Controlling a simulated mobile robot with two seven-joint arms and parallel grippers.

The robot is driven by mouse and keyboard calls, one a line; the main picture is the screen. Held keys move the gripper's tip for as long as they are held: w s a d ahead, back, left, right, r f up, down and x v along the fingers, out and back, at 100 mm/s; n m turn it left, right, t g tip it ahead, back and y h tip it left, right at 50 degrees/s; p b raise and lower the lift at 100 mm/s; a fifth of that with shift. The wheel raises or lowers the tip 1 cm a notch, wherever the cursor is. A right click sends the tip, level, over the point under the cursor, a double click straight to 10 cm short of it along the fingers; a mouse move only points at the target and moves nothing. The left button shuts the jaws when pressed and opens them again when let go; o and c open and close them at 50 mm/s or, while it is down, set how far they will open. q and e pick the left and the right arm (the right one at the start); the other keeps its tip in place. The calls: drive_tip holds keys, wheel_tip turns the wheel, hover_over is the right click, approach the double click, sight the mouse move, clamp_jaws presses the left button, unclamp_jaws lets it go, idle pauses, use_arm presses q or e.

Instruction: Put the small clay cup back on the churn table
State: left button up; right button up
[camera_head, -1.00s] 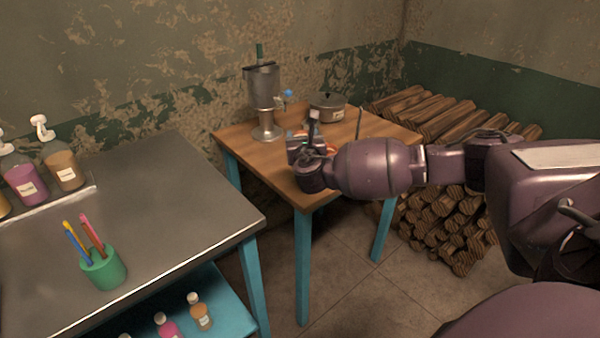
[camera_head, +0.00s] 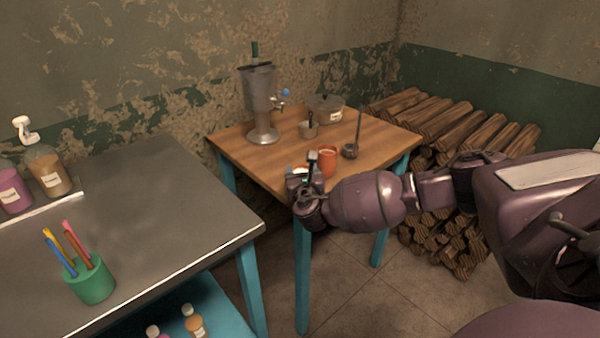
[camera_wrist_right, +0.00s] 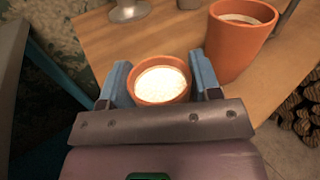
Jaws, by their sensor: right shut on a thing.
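My right gripper (camera_head: 311,166) is at the front corner of the wooden churn table (camera_head: 245,148). In the right wrist view its blue fingers (camera_wrist_right: 162,80) are shut on the sides of the small clay cup (camera_wrist_right: 160,98), which is orange, looks upright and holds something white. In the head view the gripper mostly hides this cup. I cannot tell whether its base touches the table top. A larger orange clay cup (camera_head: 328,164) with pale contents stands close beside the gripper; it also shows in the right wrist view (camera_wrist_right: 236,55). My left gripper is not in view.
The metal churn (camera_head: 261,95) stands at the table's back left. A lidded pot (camera_head: 327,112), a small metal cup (camera_head: 308,130) and a dark ladle (camera_head: 350,150) stand behind the larger cup. The table's left front is bare. Stacked firewood (camera_head: 455,130) lies to the right.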

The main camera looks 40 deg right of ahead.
drive_tip(key=o, duration=1.1)
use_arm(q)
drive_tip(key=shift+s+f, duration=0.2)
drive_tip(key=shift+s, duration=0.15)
